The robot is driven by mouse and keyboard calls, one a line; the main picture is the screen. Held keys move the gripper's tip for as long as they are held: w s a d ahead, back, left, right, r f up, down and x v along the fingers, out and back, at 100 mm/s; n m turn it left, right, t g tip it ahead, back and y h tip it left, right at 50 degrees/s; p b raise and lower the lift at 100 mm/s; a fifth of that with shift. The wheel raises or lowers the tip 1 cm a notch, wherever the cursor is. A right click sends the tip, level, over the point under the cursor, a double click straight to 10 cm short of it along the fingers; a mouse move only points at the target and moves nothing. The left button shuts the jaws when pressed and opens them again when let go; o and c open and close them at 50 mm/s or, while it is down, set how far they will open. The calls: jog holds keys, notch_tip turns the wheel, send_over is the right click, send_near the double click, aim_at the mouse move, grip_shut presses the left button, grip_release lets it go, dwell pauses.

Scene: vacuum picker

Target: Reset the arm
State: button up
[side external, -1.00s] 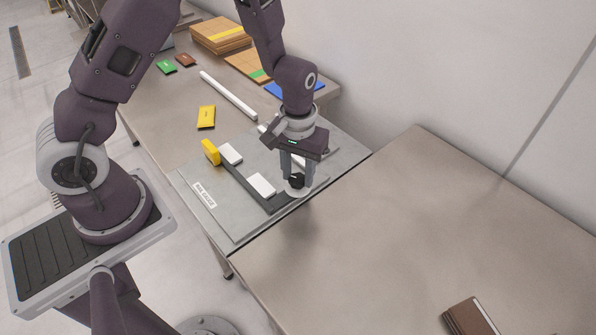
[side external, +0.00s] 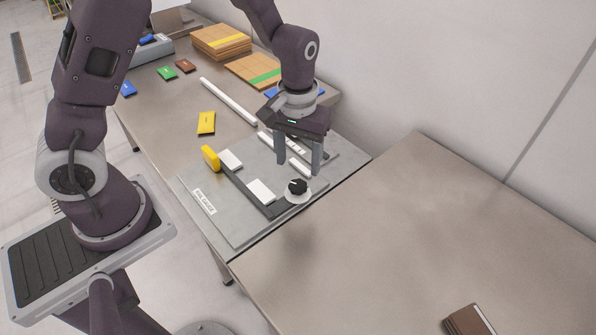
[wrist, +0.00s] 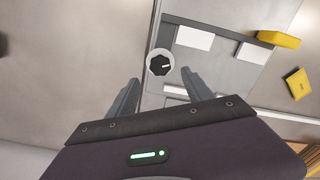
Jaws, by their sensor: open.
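My gripper (side external: 300,158) is open and empty. It hangs above the grey fixture plate (side external: 233,220), up and slightly right of a black knob (side external: 298,186) on a white round base. In the wrist view the knob (wrist: 160,63) lies just beyond and between the two spread fingertips (wrist: 162,82), apart from both. A dark rail with two white blocks (side external: 261,191) and a yellow block (side external: 210,157) at its far end sits on the plate.
A yellow packet (side external: 206,122), a white bar (side external: 228,101) and cardboard stacks (side external: 220,40) lie farther back. A wall runs along the right. The near table (side external: 400,230) is mostly clear, with a brown object (side external: 470,320) at its front.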

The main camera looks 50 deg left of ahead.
jog(key=shift+r, duration=0.4)
jog(key=s+r+m+t+h, duration=0.1)
jog(key=s+r, duration=0.3)
jog(key=r, duration=0.4)
jog(key=s+r+m+t, duration=0.1)
jog(key=s+r+t, duration=0.15)
jog(key=r, duration=0.45)
jog(key=s+a+r+m+t, duration=0.1)
jog(key=s+r, duration=0.1)
jog(key=s, duration=0.4)
jog(key=s+a+r+m+t+y, duration=0.1)
jog(key=s+r+m, duration=0.1)
jog(key=s, duration=0.5)
jog(key=shift+r, duration=0.5)
jog(key=shift+c, duration=0.5)
